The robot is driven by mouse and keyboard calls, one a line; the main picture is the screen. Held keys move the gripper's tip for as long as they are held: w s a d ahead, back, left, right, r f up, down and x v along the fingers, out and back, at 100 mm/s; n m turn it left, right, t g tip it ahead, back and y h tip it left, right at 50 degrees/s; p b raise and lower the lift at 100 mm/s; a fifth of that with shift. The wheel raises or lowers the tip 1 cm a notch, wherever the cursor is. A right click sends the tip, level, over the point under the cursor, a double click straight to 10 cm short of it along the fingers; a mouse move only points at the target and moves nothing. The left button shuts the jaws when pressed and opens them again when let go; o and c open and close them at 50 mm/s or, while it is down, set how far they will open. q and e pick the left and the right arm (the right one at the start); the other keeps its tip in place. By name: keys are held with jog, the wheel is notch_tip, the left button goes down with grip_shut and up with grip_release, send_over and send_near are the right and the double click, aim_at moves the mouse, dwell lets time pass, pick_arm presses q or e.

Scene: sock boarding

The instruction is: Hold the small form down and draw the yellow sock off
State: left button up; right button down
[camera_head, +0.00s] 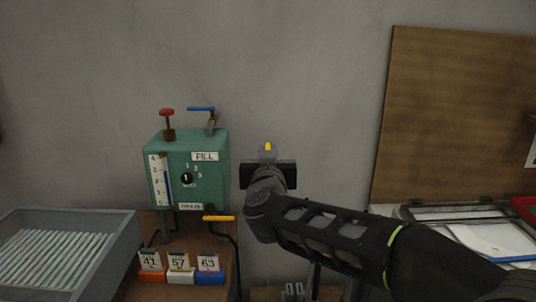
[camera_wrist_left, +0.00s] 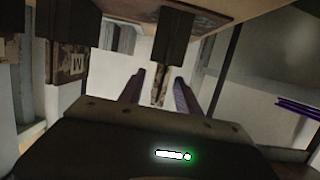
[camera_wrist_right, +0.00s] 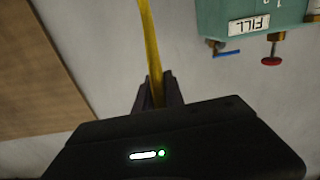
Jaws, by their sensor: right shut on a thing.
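The yellow sock (camera_wrist_right: 154,45) shows in the right wrist view as a narrow strip running up from between my right gripper's fingers (camera_wrist_right: 158,90). My right gripper (camera_head: 267,153) is shut on it and raised in front of the wall. In the head view only a small bit of the yellow sock (camera_head: 268,147) shows. My left gripper (camera_wrist_left: 160,80) is open in its wrist view, its fingers on either side of a narrow, worn metal piece. I cannot tell whether they touch it. I cannot make out the small form for certain.
A green machine (camera_head: 190,172) marked FILL stands left of my right arm. Numbered blocks (camera_head: 181,277) sit in front of it, and a grey tray (camera_head: 127,244) of white rods lies further left. A brown board (camera_head: 455,110) stands at right. A brown block marked M (camera_wrist_left: 70,65) is near my left gripper.

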jog(key=shift+r, duration=0.15)
pick_arm(q)
jog(key=shift+s+r+p, duration=0.15)
jog(key=shift+s+p, duration=0.1)
jog(key=shift+p, duration=0.15)
jog(key=p+v, duration=0.5)
jog(key=v, duration=0.2)
jog(key=shift+s, duration=0.25)
pick_arm(e)
notch_tip(320, 180, up, 6)
